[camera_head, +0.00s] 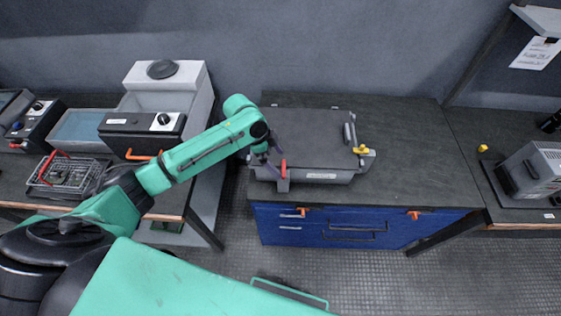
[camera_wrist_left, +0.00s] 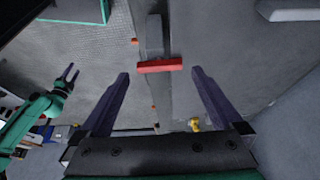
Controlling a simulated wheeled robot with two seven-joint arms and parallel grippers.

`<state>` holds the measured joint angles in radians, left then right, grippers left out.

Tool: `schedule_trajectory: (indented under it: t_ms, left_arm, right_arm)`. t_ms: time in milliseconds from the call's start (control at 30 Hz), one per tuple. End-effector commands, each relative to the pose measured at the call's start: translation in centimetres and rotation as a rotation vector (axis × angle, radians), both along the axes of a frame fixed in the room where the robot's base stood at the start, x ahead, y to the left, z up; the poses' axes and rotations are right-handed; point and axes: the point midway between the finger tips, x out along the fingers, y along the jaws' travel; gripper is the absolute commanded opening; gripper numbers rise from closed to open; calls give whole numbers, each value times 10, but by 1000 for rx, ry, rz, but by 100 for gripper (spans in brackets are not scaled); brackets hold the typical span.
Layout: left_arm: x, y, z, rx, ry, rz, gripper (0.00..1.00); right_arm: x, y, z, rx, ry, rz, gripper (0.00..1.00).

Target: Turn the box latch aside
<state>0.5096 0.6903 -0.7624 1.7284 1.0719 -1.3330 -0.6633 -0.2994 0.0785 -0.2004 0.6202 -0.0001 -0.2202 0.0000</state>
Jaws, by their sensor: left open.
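The grey box (camera_head: 315,133) sits on the dark bench top, its flat lid down. Its red latch (camera_head: 283,168) is at the box's front left corner, and in the left wrist view the latch (camera_wrist_left: 160,65) is a short red bar lying crosswise on a grey strip. My left gripper (camera_head: 277,160) is open at the latch. In the left wrist view its two purple fingers stand on either side of the red bar, with gaps; contact does not show. My right gripper (camera_wrist_left: 70,73) shows small at the left of that view, open and empty, away from the box.
A yellow part (camera_head: 360,149) is at the box's right side, near a grey cylinder (camera_head: 347,133). The bench top (camera_head: 420,160) right of the box is clear. A blue drawer front (camera_head: 350,230) with orange tabs is below. A wire basket (camera_head: 65,175) stands on the left bench.

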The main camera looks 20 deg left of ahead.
Motion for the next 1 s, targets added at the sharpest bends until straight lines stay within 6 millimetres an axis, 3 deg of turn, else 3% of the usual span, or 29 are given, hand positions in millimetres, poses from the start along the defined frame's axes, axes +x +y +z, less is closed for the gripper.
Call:
schedule_trajectory:
  t_ms: [200,433,467,600,633,1000]
  left_arm:
    - [3,-10,-26,0,0,1,100]
    - [3,-11,-27,0,-1,0,100]
    - [3,-11,-27,0,-1,0,92]
    - [3,-11,-27,0,0,0,39]
    - [3,-11,-27,0,0,1,29]
    - [2,-11,-25,-1,1,53,29]
  right_arm:
    - [0,0,4,0,0,0,50]
    - [0,0,4,0,0,0,50]
    - [0,0,4,0,0,0,50]
    - [0,0,4,-1,0,0,50]
    - [0,0,4,-1,0,0,50]
    - [0,-1,13,-1,1,0,50]
